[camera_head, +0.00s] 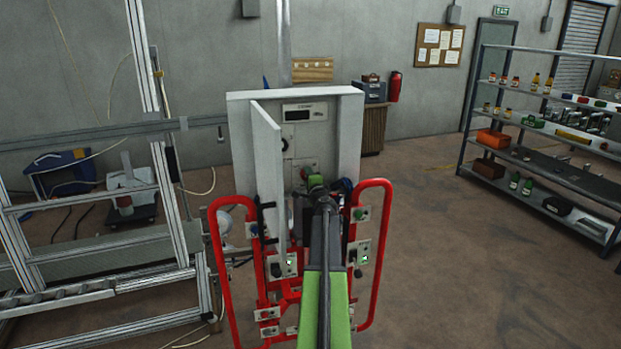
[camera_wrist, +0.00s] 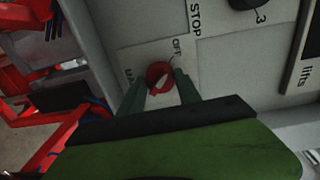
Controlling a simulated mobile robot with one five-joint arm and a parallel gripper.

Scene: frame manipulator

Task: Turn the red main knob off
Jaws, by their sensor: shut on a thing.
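The red main knob (camera_wrist: 158,71) sits on a grey panel (camera_wrist: 215,70) in the wrist view, beside a lettered plate with "OFF" and a partly covered "MA..." label. My gripper (camera_wrist: 161,86) has its two green fingers on either side of the knob and is shut on it. The knob's lower part is partly hidden by the fingers. In the head view my gripper (camera_head: 316,183) reaches into the open grey cabinet (camera_head: 350,120), and my arm hides much of its lower inside.
The cabinet's door (camera_head: 267,180) stands open just left of my arm. A red tube frame (camera_head: 376,250) surrounds the cabinet's lower part. In the wrist view a black knob (camera_wrist: 243,3) is at the top. Shelves (camera_head: 545,140) stand right; open floor lies between.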

